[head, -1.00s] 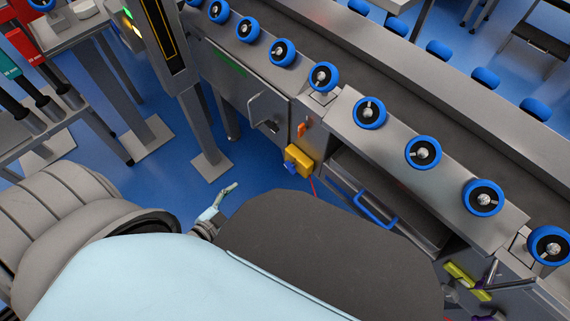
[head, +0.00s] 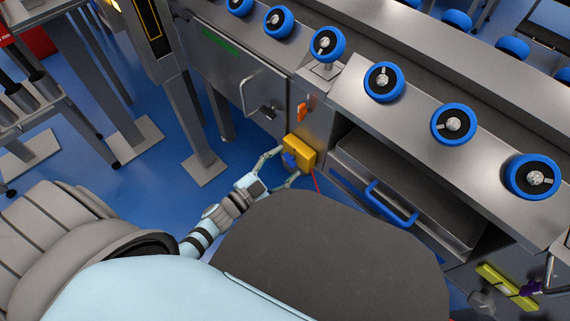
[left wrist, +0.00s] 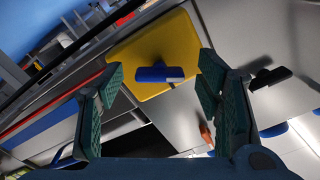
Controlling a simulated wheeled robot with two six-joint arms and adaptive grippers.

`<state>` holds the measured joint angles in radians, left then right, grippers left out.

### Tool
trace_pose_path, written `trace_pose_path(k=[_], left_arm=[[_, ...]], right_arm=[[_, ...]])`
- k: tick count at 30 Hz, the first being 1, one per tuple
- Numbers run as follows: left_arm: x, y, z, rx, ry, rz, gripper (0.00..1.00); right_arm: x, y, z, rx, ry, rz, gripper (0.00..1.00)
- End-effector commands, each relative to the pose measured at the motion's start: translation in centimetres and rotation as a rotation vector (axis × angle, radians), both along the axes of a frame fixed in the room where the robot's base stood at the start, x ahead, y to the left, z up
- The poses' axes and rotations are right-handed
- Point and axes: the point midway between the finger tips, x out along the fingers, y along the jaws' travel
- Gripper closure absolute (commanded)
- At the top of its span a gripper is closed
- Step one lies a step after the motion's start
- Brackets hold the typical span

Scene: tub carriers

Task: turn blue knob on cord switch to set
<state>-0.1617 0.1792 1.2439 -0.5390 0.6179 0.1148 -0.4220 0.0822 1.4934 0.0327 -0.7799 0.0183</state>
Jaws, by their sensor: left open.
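The cord switch is a yellow box (head: 301,149) on the front of the grey conveyor frame in the head view, with a red cord running down from it. Its blue knob (head: 289,160) faces my left gripper (head: 283,168), whose open fingers are on either side of it. In the left wrist view the yellow box (left wrist: 150,50) fills the upper middle, with the blue knob (left wrist: 160,74) as a bar lying nearly level. The open left gripper (left wrist: 160,92) has its green-padded fingers left and right of the knob, apparently not touching it. My right gripper is not in view.
An orange rocker (head: 302,111) is above the yellow box. A cabinet door with a handle (head: 262,96) is to its left, and a blue-handled drawer (head: 391,203) to its right. Blue rollers (head: 384,82) line the conveyor edge. A grey post (head: 197,130) stands on the floor at left.

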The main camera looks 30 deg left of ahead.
Motion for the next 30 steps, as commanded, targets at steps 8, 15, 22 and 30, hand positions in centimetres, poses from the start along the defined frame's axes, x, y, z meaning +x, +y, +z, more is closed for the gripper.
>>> trace_pose_path(k=[8, 15, 22, 30], left_arm=[[1.14, -0.39, -0.02, 0.000, 0.002, 0.001, 0.40], [1.09, -0.37, 0.00, 0.000, 0.002, 0.001, 0.61], [1.08, -0.34, 0.00, 0.000, 0.002, 0.001, 0.89], [1.07, -0.30, -0.02, 0.034, -0.011, 0.002, 0.89]], right_arm=[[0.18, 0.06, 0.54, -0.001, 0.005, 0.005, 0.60], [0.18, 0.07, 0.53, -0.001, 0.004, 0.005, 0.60], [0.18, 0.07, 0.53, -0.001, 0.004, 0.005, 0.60], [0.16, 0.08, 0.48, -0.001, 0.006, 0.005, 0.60]])
